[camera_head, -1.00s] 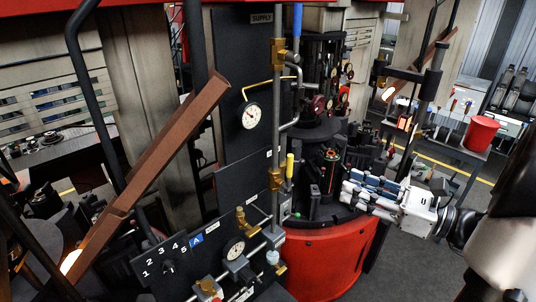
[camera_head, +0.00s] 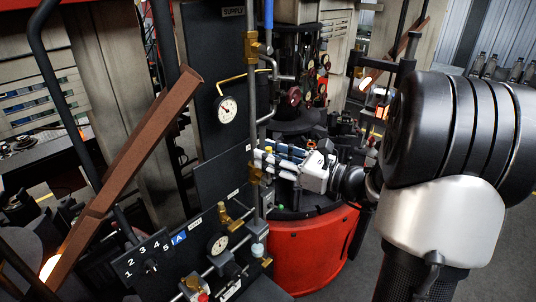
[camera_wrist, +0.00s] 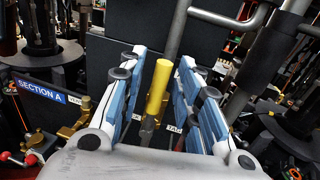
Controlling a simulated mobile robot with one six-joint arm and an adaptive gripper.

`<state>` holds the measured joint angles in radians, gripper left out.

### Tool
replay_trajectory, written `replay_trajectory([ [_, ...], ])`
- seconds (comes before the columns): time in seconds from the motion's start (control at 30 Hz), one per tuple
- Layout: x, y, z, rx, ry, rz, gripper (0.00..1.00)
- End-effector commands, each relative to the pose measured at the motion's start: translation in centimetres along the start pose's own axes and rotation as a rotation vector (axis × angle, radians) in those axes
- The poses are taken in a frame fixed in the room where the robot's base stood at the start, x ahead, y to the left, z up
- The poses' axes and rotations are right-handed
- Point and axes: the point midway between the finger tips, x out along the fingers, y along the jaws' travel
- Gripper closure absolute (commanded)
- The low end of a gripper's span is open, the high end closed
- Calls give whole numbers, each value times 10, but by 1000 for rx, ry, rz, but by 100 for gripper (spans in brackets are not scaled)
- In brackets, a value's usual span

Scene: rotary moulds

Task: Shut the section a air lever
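The air lever (camera_wrist: 158,88) has a yellow handle and stands about upright above a brass fitting. In the wrist view it appears between the two blue-and-white fingers of my gripper (camera_wrist: 163,58), with a gap on each side. My gripper is open and holds nothing. In the head view my gripper (camera_head: 264,160) reaches in from the right to the vertical pipe and hides most of the lever. A blue SECTION A sign (camera_wrist: 42,93) is left of the lever in the wrist view.
A grey vertical pipe (camera_head: 251,110) with a brass valve (camera_head: 252,48) stands close to my gripper. A gauge (camera_head: 227,109) is on the dark panel behind. Lower pipes carry another gauge (camera_head: 218,244). A red curved base (camera_head: 305,255) lies below my gripper.

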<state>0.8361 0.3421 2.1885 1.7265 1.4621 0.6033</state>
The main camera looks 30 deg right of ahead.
Motion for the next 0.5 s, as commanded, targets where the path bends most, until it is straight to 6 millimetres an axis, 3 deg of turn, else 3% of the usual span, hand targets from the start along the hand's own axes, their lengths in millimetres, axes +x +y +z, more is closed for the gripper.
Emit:
replay_trajectory([
  [0.37,8,0,0,0,0,-1,69],
  [0.5,8,0,0,-1,0,-1,76],
])
